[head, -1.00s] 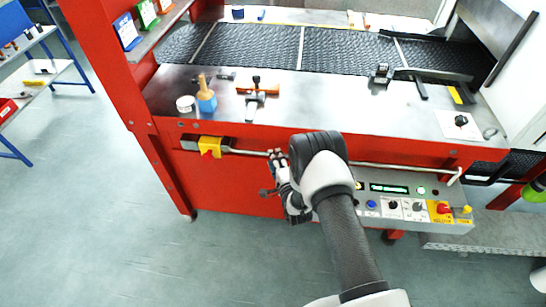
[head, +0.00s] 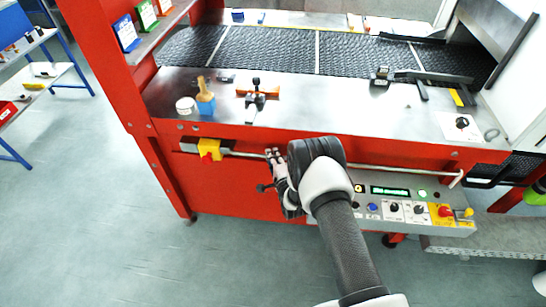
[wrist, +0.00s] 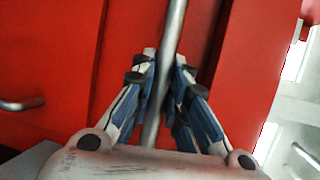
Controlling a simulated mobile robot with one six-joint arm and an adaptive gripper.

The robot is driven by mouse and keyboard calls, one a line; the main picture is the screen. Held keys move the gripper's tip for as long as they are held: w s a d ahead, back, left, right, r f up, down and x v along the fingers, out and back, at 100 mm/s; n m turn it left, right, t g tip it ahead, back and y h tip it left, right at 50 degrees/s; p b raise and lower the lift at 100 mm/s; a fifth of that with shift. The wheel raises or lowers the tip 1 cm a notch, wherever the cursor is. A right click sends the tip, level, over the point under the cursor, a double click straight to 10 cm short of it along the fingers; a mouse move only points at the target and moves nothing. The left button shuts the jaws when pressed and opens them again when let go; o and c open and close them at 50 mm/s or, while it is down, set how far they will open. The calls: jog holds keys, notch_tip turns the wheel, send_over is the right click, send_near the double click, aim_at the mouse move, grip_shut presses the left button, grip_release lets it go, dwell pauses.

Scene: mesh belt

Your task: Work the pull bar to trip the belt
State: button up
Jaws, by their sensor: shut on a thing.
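The pull bar (head: 400,169) is a thin metal rod running across the red front of the machine, just below the table edge. Its right end bends upward, and its left end meets a yellow switch box (head: 209,147) with a red part. My gripper (head: 273,156) is at the left half of the bar. In the wrist view the bar (wrist: 175,25) passes between the fingers of my gripper (wrist: 162,68), which are closed around it. My forearm hides part of the bar in the head view.
A control panel (head: 440,222) with a lit display, knobs and a red button sits right of my arm. The steel table (head: 330,100) above holds a brush, a clamp and tools. The mesh belt (head: 270,50) lies behind.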

grip_shut()
jog(key=shift+s+f+p, duration=0.15)
jog(key=shift+s+p, duration=0.15)
jog(key=shift+s, duration=1)
jog(key=o, duration=0.6)
grip_release()
jog(key=shift+o, duration=0.2)
jog(key=shift+s, duration=0.1)
jog(key=v, duration=1.2)
jog(key=shift+r, duration=0.2)
